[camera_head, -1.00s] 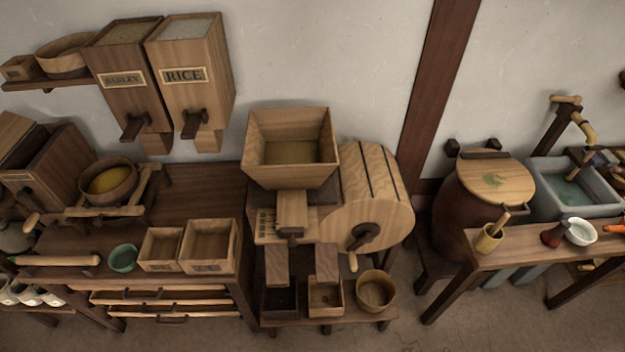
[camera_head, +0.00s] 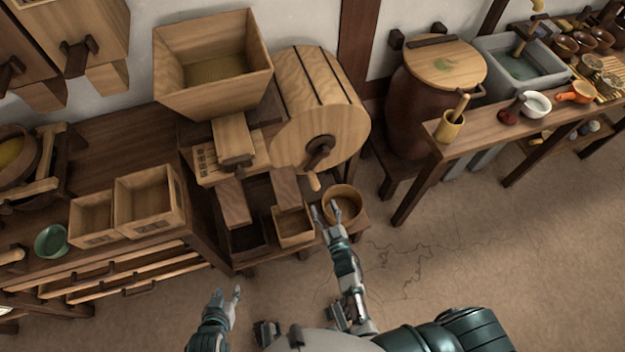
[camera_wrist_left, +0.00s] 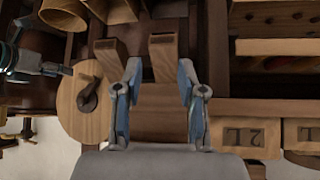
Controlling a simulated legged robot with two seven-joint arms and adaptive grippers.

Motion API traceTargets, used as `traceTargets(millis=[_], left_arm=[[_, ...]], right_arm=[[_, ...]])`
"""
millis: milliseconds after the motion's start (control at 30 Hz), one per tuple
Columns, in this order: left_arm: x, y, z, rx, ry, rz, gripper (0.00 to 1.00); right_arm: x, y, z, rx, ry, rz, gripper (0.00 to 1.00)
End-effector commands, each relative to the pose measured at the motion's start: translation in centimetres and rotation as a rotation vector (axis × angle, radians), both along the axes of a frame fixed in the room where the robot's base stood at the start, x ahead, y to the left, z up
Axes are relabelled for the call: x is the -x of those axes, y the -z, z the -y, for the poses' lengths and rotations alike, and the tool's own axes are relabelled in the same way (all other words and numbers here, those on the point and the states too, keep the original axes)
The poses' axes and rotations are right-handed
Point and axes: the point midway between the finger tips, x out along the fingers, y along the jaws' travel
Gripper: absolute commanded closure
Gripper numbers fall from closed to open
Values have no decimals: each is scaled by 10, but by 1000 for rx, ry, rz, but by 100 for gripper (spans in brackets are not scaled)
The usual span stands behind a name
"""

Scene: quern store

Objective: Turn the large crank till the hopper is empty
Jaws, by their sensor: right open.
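The wooden hopper (camera_head: 213,80) stands open on the mill, with a brownish layer low inside. The round wooden drum (camera_head: 335,110) beside it bears the large dark crank (camera_head: 320,150), whose pale handle (camera_head: 314,183) hangs at lower right. The crank (camera_wrist_left: 88,95) also shows in the left wrist view, where the picture is upside down. My right gripper (camera_head: 326,212) is open and empty, below the handle and near the round bowl's left side in the picture. My left gripper (camera_head: 228,292) is low, in front of the mill; its fingers (camera_wrist_left: 160,70) are spread with nothing held.
Below the spouts are a dark box, a light wooden box (camera_head: 294,226) and a round bowl (camera_head: 342,203). Two wooden boxes (camera_head: 147,202) and a green bowl (camera_head: 50,241) sit on the left bench. A barrel (camera_head: 410,120) and table (camera_head: 520,125) stand right. Floor in front is clear.

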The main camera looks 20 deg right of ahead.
Motion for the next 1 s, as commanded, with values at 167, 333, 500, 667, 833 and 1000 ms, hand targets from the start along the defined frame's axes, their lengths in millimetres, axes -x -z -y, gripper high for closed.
traceTargets(millis=[167, 333, 500, 667, 833, 1000], left_arm=[[-15, -5, 6, 23, 4, 88, 60], [-31, -16, 13, 51, 9, 199, 60], [-46, -29, 19, 81, 12, 313, 60], [-58, -42, 24, 110, 15, 425, 60], [-68, -59, 30, 144, 18, 547, 60], [-75, -78, 35, 181, 19, 678, 60]], right_arm=[[-14, 2, -1, 0, 0, -3, 42], [-30, 3, -1, 0, 0, -4, 42], [-46, 3, -2, 1, 0, -4, 42], [-62, 3, -3, 0, 0, -4, 42], [-79, 3, -4, 0, 0, -4, 42], [-97, 4, -4, 0, 0, -5, 42]])
